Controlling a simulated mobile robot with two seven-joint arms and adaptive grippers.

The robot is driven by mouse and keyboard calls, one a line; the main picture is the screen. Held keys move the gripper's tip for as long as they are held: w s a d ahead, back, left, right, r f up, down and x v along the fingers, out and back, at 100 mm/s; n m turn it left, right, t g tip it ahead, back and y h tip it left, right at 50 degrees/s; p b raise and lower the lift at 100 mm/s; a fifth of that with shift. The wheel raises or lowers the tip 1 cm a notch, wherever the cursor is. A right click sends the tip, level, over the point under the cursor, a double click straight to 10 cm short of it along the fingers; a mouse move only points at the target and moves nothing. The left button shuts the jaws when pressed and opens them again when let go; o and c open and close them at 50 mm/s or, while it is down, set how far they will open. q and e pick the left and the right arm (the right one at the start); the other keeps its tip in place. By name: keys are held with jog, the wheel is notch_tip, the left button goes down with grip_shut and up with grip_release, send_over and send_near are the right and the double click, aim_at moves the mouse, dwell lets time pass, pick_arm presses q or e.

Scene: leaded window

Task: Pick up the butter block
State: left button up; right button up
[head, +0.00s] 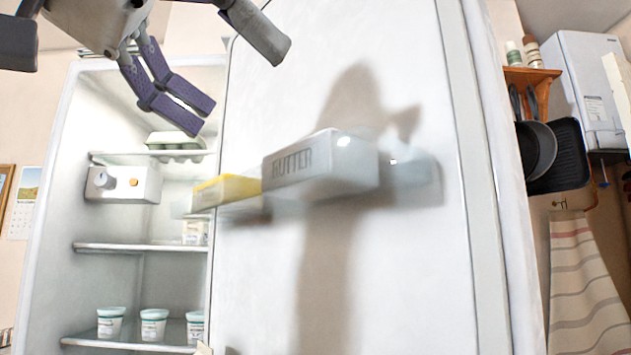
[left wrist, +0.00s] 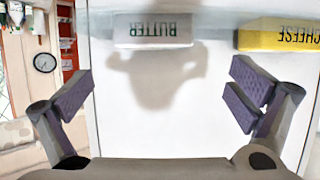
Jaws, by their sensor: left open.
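The butter block (head: 318,167) is a pale box lettered BUTTER on the inner side of the open fridge door. It shows upside down at the top of the left wrist view (left wrist: 153,32), ahead of the fingers. My left gripper (head: 226,72) is open and empty, above and to the left of the block in the head view and apart from it. Its purple pads and a grey finger show there; the fingers also spread wide in the left wrist view (left wrist: 160,92). My right gripper is not in view.
A yellow cheese block (head: 226,189) sits beside the butter block on its left. The fridge door (head: 260,300) carries both. Fridge shelves (head: 130,247) hold an egg carton (head: 175,142) and several small tubs (head: 153,325). Dark pans (head: 560,155) hang at the right.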

pick_arm(q)
jog(key=x, duration=0.6)
jog(key=s+x, duration=0.1)
jog(key=x, duration=0.2)
jog(key=shift+w+d+f, duration=0.2)
jog(key=shift+d+f, duration=0.15)
jog(key=shift+d, duration=0.1)
jog(key=shift+w+d, duration=0.2)
jog(key=shift+w, duration=0.05)
jog(key=shift+s+a, duration=0.15)
jog(key=c, duration=1.3)
